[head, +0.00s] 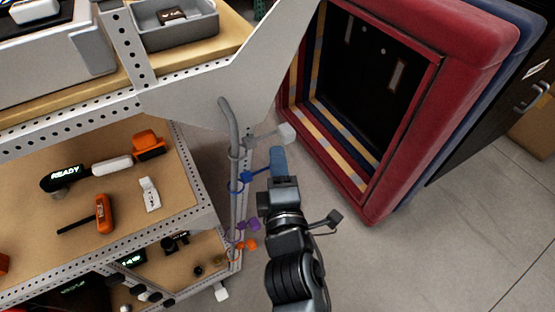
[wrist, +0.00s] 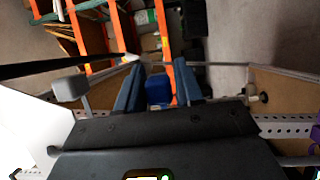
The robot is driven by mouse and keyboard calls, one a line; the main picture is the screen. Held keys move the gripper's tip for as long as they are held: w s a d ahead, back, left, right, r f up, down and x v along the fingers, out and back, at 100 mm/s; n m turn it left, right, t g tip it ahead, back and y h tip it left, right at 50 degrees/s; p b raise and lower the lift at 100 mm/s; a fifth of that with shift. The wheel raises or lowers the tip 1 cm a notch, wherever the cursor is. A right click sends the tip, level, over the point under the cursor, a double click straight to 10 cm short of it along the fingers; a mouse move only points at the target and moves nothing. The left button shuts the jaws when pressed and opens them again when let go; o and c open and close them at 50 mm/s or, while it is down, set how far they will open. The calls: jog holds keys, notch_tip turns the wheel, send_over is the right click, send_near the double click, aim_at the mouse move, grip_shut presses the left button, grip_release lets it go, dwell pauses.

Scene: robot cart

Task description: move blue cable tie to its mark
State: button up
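The blue cable tie (head: 237,188) is looped around the upright grey bar at the cart's corner. Its strap runs right toward my gripper (head: 277,152), which hides its end in the head view. In the wrist view, a blue block (wrist: 158,90), apparently the tie's tag, sits between the two dark blue fingers of my gripper (wrist: 160,66). The fingers look spread, with a narrow gap beside the block; I see no firm hold. I cannot make out a mark for the tie on the bar.
A grey tie with a pale tag (head: 287,133) is above, close to my fingers. A purple tie (head: 252,224) and an orange tie (head: 249,244) are below. The cart shelf (head: 185,205) is left.

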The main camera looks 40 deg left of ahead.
jog(key=v, duration=0.7)
dwell(1.2)
